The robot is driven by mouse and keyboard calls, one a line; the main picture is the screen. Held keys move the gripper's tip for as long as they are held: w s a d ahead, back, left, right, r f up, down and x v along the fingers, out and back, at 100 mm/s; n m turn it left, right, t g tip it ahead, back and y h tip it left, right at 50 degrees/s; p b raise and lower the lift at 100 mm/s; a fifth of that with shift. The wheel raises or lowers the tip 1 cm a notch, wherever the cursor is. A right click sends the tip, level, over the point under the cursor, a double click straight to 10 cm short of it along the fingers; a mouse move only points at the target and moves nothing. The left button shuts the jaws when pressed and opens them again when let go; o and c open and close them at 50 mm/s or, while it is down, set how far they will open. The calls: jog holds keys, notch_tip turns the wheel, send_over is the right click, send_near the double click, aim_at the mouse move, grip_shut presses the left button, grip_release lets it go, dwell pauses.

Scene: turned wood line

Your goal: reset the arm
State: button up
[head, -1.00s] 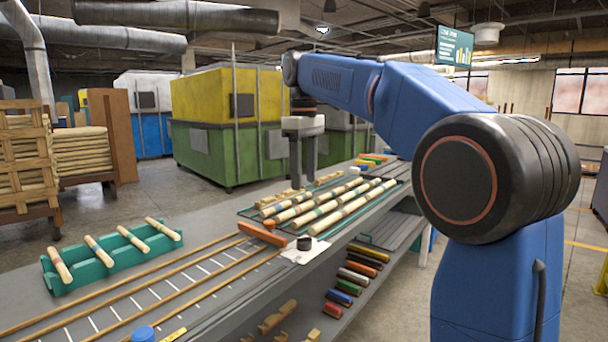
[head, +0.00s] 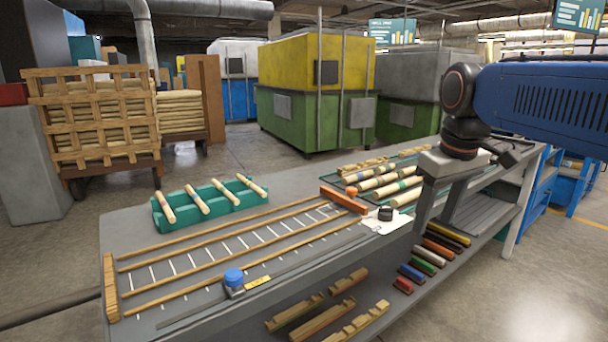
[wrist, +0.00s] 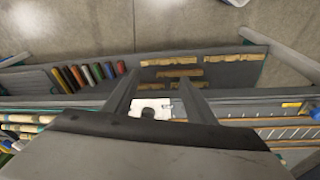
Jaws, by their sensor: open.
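My blue arm (head: 545,98) reaches in from the right in the head view, with its black wrist above the right part of the workbench. My gripper (head: 436,215) hangs at the end with its fingers pointing down, beside the front edge of the bench top. In the wrist view my gripper (wrist: 157,80) has its two fingers spread apart with nothing between them. The white plate with a black ring (wrist: 150,108) shows behind the fingers there; in the head view the white plate (head: 372,225) lies on the bench left of my gripper.
The grey bench (head: 120,235) bears a teal rack (head: 230,205) with several turned sticks, wooden rails (head: 190,240), a blue knob (head: 234,277) and an orange block (head: 343,200). The lower shelf holds coloured cylinders (head: 430,258) and notched wood (head: 325,318). Floor at front right is clear.

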jog(key=s+d+f+m+t, duration=0.2)
jog(key=s+f+m, duration=0.2)
jog(key=s+f, duration=1.2)
notch_tip(320, 180, down, 3)
jog(key=shift+s+d+f, duration=0.15)
jog(key=shift+s+d, duration=0.05)
